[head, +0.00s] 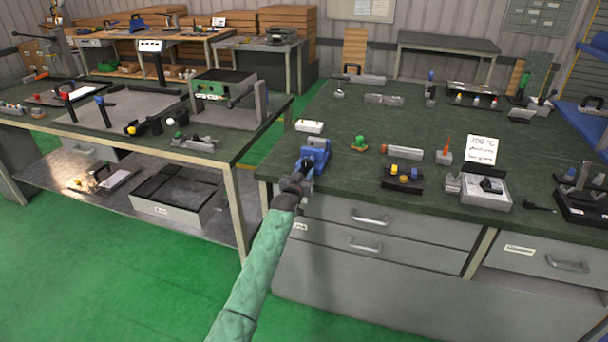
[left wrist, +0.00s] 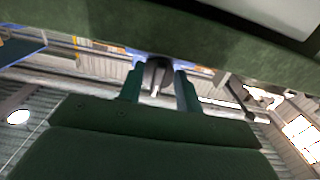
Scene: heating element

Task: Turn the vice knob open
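The blue vice (head: 317,153) is fixed at the front left corner of the green-topped workbench (head: 345,185). In the head view my left arm reaches up to it from below, and my left gripper (head: 295,184) is at the vice's near side, over the bench's front edge. In the left wrist view the dark vice knob (left wrist: 157,70) with a light metal bar shows between the two fingers of my left gripper (left wrist: 159,92). The fingers stand apart on either side of it, with narrow gaps. My right gripper is not in view.
Drawers (head: 370,217) lie below the bench top. A second bench (head: 238,150) stands to the left, with green floor between.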

